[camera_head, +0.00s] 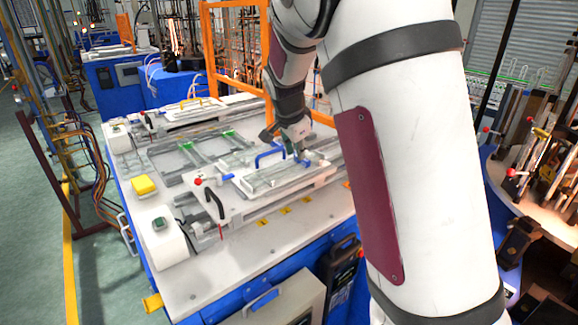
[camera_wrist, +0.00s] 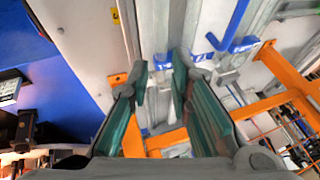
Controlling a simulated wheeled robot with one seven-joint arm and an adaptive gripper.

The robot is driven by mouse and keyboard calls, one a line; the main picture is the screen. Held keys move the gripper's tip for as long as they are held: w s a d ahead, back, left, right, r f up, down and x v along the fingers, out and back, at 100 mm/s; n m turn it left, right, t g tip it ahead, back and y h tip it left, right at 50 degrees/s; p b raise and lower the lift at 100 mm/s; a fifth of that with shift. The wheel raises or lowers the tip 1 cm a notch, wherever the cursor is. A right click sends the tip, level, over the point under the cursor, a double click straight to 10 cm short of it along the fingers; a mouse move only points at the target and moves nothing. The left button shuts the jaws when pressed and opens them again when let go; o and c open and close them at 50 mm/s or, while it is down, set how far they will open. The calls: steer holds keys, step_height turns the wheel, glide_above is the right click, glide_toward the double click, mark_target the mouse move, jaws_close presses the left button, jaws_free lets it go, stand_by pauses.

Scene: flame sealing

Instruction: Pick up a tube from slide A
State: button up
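A slide plate (camera_head: 240,197) lies on the white workbench under my arm and carries grey rails and a blue handle (camera_head: 269,153). The blue handle also shows at the upper right of the wrist view (camera_wrist: 232,25). My gripper (camera_head: 300,160) is low over the rails beside the handle. In the wrist view my gripper (camera_wrist: 160,78) has two green-padded fingers spread apart, with grey rails (camera_wrist: 160,30) and small blue clips beyond them. I cannot make out a tube between the fingers. I cannot tell which slide is A.
The white workbench (camera_head: 200,285) has a yellow block (camera_head: 143,185), a white control box (camera_head: 162,236) and a red-knobbed lever (camera_head: 198,181). Another slide with a yellow handle (camera_head: 191,102) lies behind. An orange frame (camera_head: 238,45) stands close behind my gripper.

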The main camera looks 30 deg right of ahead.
mark_target(298, 165)
steer(key=shift+a+p+x, duration=0.1)
steer(key=shift+p+x, duration=0.1)
steer(key=shift+x, duration=1.45)
steer(key=shift+a+p+x, duration=0.15)
steer(key=shift+x, duration=1.45)
steer(key=shift+f, duration=0.1)
steer(key=shift+c, duration=0.5)
jaws_close()
